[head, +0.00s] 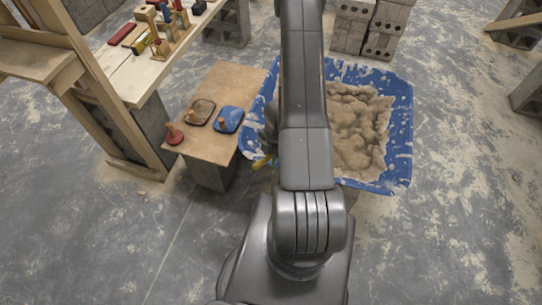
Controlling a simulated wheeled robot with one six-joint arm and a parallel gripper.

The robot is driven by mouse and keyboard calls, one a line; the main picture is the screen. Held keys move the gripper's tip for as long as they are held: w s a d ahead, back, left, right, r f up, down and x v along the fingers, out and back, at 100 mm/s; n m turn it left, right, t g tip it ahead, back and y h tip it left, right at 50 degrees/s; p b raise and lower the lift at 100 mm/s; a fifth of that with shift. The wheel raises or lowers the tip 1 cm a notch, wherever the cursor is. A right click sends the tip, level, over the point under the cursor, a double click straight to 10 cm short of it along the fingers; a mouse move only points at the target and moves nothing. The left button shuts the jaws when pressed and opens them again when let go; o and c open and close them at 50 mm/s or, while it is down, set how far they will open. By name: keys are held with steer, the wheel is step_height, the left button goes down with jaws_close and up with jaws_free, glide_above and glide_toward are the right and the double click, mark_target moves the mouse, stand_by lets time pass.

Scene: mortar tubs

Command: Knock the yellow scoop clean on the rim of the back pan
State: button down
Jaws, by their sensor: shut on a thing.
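A blue tub (400,115) with pale smears on its rim stands on the floor behind my arm. Lumpy tan mortar (355,135) fills much of it. My arm hides its middle, so I cannot tell whether the blue on the left is a second pan. My gripper (268,140) is partly hidden by the arm, at the left side of the blue tub. It is shut on the yellow scoop (262,162), of which only a small yellow part shows just below the gripper. I cannot see the scoop's bowl or whether it touches the rim.
A low board (225,85) left of the tub holds a brown float (200,112), a blue float (228,119) and a red knobbed tool (174,134). A wooden bench (145,75) with tools stands at the upper left. Grey blocks (372,25) stand behind.

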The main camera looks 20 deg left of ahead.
step_height(320, 180, down, 6)
steer(key=b, duration=0.4)
step_height(320, 180, up, 8)
steer(key=p, duration=0.7)
steer(key=shift+f, duration=0.35)
steer(key=shift+f, duration=0.1)
step_height(320, 180, down, 8)
steer(key=b, duration=0.7)
step_height(320, 180, up, 8)
steer(key=p, duration=0.8)
steer(key=shift+r, duration=0.2)
steer(key=shift+f, duration=0.1)
steer(key=shift+f, duration=0.15)
